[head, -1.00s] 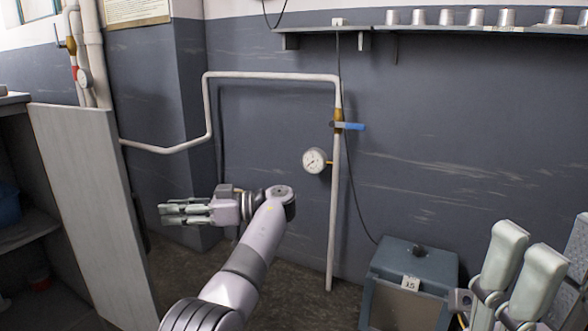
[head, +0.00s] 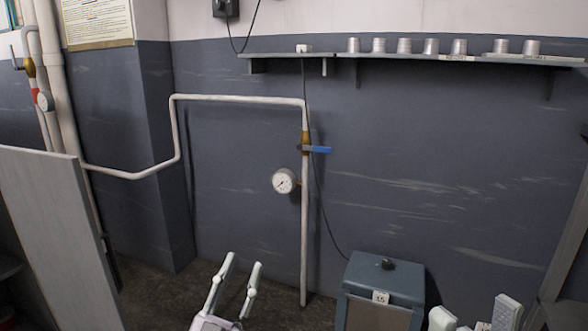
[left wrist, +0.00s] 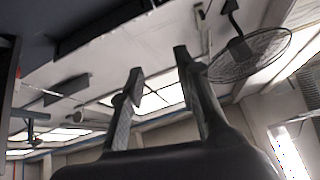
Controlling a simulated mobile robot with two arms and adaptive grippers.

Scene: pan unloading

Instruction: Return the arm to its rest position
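My left gripper (head: 244,262) is at the bottom centre of the head view, with its two pale fingers pointing up and spread apart. Nothing is between them. In the left wrist view the same gripper (left wrist: 158,59) shows dark fingers apart and empty against the ceiling. My right gripper (head: 475,312) shows only in part at the bottom right edge of the head view. Its pale fingertips stand apart, and nothing is seen between them. Most of both arms is out of the picture.
A grey-blue box (head: 384,277) labelled 15 stands right of my left gripper. A pipe with a gauge (head: 284,181) and blue-handled valve (head: 316,149) runs along the wall. A shelf (head: 400,58) holds several metal cups. A pale panel (head: 55,235) stands at the left.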

